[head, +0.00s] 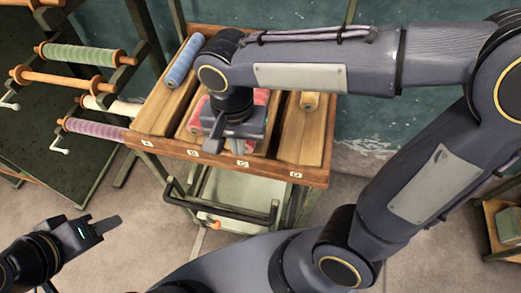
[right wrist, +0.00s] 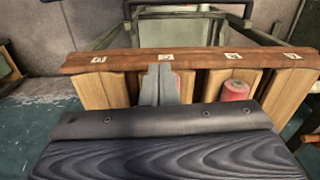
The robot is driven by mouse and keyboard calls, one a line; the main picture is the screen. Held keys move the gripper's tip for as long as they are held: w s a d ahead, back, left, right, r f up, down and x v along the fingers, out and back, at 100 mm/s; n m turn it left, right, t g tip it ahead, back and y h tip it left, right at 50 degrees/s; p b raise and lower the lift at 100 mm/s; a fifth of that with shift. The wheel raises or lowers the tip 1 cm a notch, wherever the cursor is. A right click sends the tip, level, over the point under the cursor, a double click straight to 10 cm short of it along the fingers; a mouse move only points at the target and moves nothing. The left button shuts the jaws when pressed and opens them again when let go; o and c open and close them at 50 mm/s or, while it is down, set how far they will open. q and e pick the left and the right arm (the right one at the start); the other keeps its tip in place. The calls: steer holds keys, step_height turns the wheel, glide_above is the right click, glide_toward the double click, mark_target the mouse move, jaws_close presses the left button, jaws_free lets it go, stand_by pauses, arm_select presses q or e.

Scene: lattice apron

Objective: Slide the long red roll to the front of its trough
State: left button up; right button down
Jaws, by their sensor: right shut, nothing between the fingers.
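A wooden tray (head: 230,172) on a cart has several troughs side by side. A red roll (head: 201,113) lies in the second trough from the left. In the right wrist view this red roll (right wrist: 235,90) shows its rounded end to the right of my fingers. More red (head: 260,97) shows in the third trough, mostly behind my right arm. I cannot tell which red roll is the longer. My right gripper (head: 238,147) is shut and empty, pointing down at the third trough. Its fingers (right wrist: 160,85) hide part of that roll; contact is unclear. My left gripper (head: 110,224) is low at the left, away from the tray.
A blue roll (head: 184,61) lies in the leftmost trough and a tan roll (head: 310,100) in the rightmost. A rack of thread spools (head: 78,55) stands at the left. The cart's dark handle (head: 215,220) juts out in front. The floor before the cart has free room.

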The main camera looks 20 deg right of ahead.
steer(key=w+f, duration=0.1)
steer(key=f, duration=0.2)
steer(key=w+d+f+p, duration=0.1)
steer(key=f, duration=0.2)
steer(key=w+d+f, duration=0.1)
steer(key=f, duration=0.2)
steer(key=shift+w+f, duration=0.3)
steer(key=shift+w, duration=0.1)
steer(key=shift+w+d, duration=0.3)
steer(key=shift+w, duration=0.2)
steer(key=shift+w+d, duration=0.25)
steer(key=shift+w, duration=0.2)
steer(key=shift+s, duration=0.1)
